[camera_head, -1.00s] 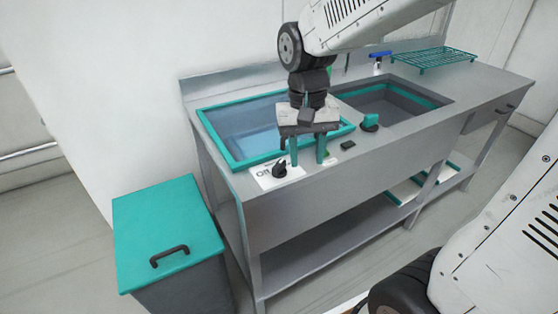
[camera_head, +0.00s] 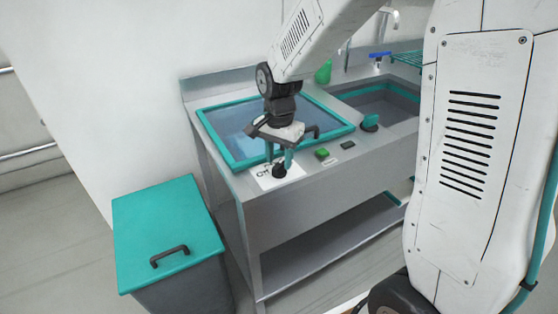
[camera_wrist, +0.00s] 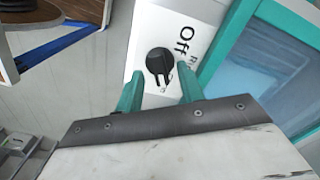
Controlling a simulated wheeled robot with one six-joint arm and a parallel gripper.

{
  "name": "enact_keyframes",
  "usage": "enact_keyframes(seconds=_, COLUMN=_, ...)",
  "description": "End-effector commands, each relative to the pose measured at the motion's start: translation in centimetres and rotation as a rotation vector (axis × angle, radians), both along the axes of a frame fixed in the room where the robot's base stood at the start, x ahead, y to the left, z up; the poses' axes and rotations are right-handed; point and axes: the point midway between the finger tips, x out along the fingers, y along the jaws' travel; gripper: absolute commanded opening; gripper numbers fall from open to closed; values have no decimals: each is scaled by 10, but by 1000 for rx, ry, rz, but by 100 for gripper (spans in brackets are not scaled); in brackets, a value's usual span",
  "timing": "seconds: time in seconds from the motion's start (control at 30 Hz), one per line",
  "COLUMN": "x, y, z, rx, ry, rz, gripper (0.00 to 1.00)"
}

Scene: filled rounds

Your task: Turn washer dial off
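The washer dial (camera_head: 279,170) is a small black knob on a white label plate at the front left corner of the washer top. In the wrist view the dial (camera_wrist: 158,62) is on the plate near the word "Off", with another word cut off by a finger. My gripper (camera_head: 279,160) is above the dial, pointing down. In the wrist view my gripper (camera_wrist: 161,77) has its two green fingers apart, with the dial between and just beyond the tips. No clear contact shows. Which mark the dial points to, I cannot tell.
The washer's glass lid with a teal frame (camera_head: 235,160) lies behind the dial. A green button (camera_head: 322,153), a dark button (camera_head: 348,145) and a teal knob (camera_head: 370,121) sit to the right. A teal-lidded bin (camera_head: 165,220) stands at the left. A sink basin (camera_head: 385,98) is further right.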

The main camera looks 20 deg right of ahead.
Motion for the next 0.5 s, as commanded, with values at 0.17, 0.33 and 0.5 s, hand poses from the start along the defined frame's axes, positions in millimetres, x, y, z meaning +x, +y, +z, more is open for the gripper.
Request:
enact_keyframes(seconds=0.17, x=0, y=0, z=-14, rx=0, ry=1, rz=1, gripper=38)
enact_keyframes(seconds=0.33, x=0, y=0, z=-15, rx=1, ry=-1, rz=1, gripper=38)
enact_keyframes(seconds=0.5, x=0, y=0, z=-15, rx=1, ry=-1, rz=1, gripper=19)
